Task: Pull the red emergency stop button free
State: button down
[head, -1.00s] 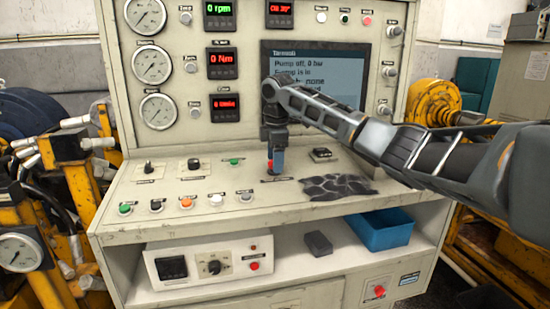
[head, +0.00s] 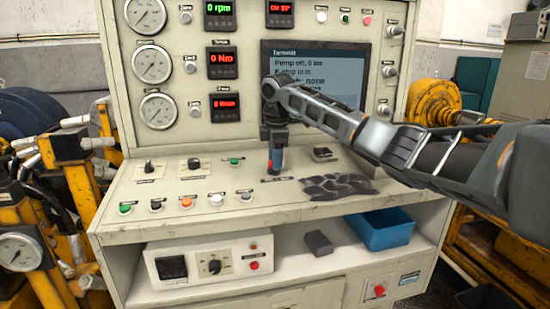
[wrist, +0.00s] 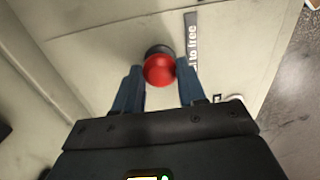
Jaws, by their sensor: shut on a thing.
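The red emergency stop button (wrist: 159,70) is a round red knob on a dark collar, between my fingertips in the wrist view. A dark label beside it shows the words "to free". My gripper (wrist: 160,80) has blue fingers shut on the knob from both sides. In the head view my gripper (head: 275,165) points down at the sloping console top, and only a sliver of red shows at its fingertips. The screen (head: 315,85) reads "Pump off, 0 bar" and a line that seems to say the E-stop is in; my arm covers part of it.
A crumpled dark cloth (head: 338,187) lies right of my gripper. A row of coloured buttons (head: 186,203) is to the left. A blue bin (head: 385,232) and a dark block (head: 318,243) sit on the shelf below. Another red button (head: 379,290) is on the lower cabinet.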

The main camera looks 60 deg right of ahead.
jog(key=shift+a+r+p, duration=0.1)
jog(key=shift+r+p, duration=0.55)
jog(key=shift+p, duration=0.2)
jog(key=c, duration=0.9)
grip_release()
jog(key=shift+o, duration=1.4)
notch_tip(320, 180, up, 8)
jog(key=b, duration=0.1)
jog(key=shift+s+a+f, duration=0.2)
jog(key=shift+s+a, duration=0.25)
